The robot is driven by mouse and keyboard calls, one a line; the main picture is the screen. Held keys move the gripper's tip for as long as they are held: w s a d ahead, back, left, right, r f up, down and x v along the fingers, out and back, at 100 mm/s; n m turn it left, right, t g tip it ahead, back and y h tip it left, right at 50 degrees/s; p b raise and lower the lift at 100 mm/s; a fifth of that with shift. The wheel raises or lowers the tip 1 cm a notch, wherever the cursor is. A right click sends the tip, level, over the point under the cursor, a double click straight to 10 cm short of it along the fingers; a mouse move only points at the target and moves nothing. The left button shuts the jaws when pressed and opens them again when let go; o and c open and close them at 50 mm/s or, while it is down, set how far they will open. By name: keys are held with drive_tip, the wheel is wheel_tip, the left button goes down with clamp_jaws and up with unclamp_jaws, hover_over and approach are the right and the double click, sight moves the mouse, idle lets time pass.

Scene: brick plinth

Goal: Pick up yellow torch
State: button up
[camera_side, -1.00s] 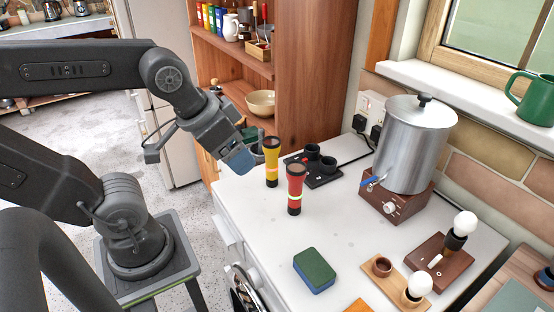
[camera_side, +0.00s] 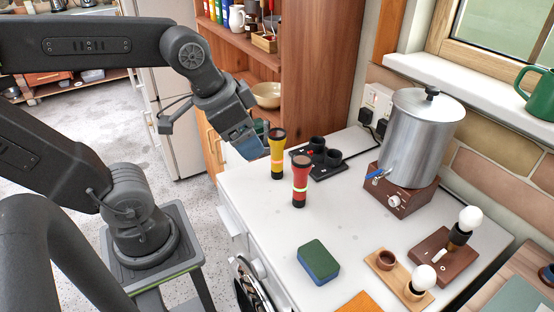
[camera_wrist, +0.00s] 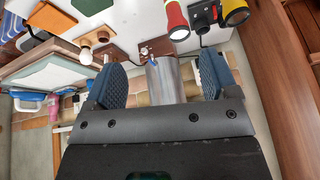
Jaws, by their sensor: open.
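The yellow torch (camera_side: 277,158) stands upright on the white counter, its dark wide head on top. A red torch (camera_side: 300,182) stands upright just in front of it, to the right. My gripper (camera_side: 254,148) is at the left of the yellow torch, near its head, with blue finger pads; the side view does not show clearly whether they touch it. In the wrist view my gripper (camera_wrist: 163,82) is open, with nothing between its pads. There the yellow torch (camera_wrist: 235,12) is at the top right edge, partly cut off, and the red torch (camera_wrist: 176,20) is left of it.
A black double-cup base (camera_side: 318,160) stands behind the torches. A metal urn (camera_side: 415,140) stands to the right. A green-blue sponge (camera_side: 318,262) lies in front, and bulb holders (camera_side: 405,280) sit at the front right. The white counter (camera_side: 255,210) is clear left of the red torch.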

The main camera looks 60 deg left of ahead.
drive_tip(key=w+a+m+g, duration=0.3)
drive_tip(key=w+a+m, duration=0.4)
drive_tip(key=w+m, duration=0.25)
drive_tip(key=m+g, duration=0.2)
drive_tip(key=m, duration=0.7)
hover_over(277, 132)
wheel_tip(277, 132, down, 2)
drive_tip(key=f, duration=0.8)
drive_tip(key=shift+s+a+f, duration=0.1)
drive_tip(key=shift+s+f, duration=0.1)
drive_tip(key=shift+f, duration=0.2)
drive_tip(key=f, duration=0.5)
drive_tip(key=shift+w, duration=0.2)
drive_tip(key=c, duration=1.4)
